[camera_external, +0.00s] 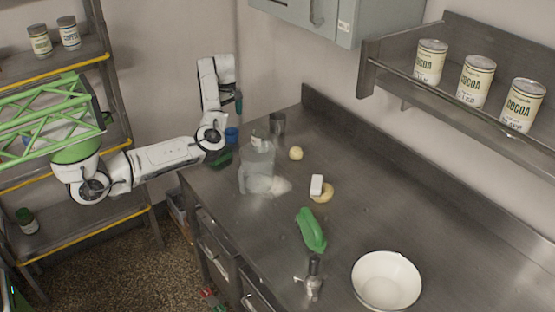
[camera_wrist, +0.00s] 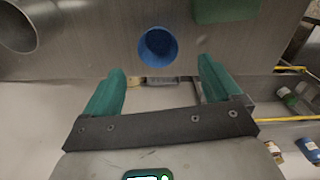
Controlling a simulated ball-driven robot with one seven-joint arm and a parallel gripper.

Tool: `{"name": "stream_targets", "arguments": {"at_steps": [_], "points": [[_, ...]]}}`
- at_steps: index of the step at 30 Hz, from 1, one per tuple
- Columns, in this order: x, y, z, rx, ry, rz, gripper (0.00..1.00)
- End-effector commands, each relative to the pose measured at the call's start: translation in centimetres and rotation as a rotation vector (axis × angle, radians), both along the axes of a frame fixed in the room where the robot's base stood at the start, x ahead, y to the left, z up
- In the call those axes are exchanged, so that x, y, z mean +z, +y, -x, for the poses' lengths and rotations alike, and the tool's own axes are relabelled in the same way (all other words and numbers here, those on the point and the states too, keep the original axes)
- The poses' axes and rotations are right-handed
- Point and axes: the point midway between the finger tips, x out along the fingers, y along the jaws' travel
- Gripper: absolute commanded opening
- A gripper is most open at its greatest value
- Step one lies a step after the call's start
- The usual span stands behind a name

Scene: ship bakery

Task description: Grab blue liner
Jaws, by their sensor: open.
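The blue liner (camera_wrist: 158,46) shows in the wrist view as a small round blue cup with a dark inside, seen from above near the counter's edge. In the external view the blue liner (camera_external: 231,135) stands at the far left end of the steel counter, partly hidden by my arm. My gripper (camera_wrist: 161,65) is open, with its green fingers apart and nothing between them. The liner appears just beyond the fingertips, between their lines. In the external view my gripper (camera_external: 238,103) hangs above the liner, apart from it.
A metal cup (camera_wrist: 18,28) stands left of the liner in the wrist view, and a green object (camera_wrist: 225,9) lies to its right. A clear jug (camera_external: 257,165), green scoop (camera_external: 311,230) and white bowl (camera_external: 386,281) stand on the counter. Shelves (camera_external: 85,235) stand left.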

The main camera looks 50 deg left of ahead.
Motion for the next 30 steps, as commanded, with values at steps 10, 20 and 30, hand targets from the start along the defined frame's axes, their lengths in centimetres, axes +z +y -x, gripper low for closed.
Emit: {"name": "stream_targets", "arguments": {"at_steps": [10,20,30], "points": [[-4.5,0.0,-0.1,-0.003,-0.001,0.000,0.91],[-8.8,0.1,-0.3,-0.004,-0.001,0.000,0.91],[-9.5,0.2,-0.3,-0.004,-0.002,-0.001,0.91]]}}
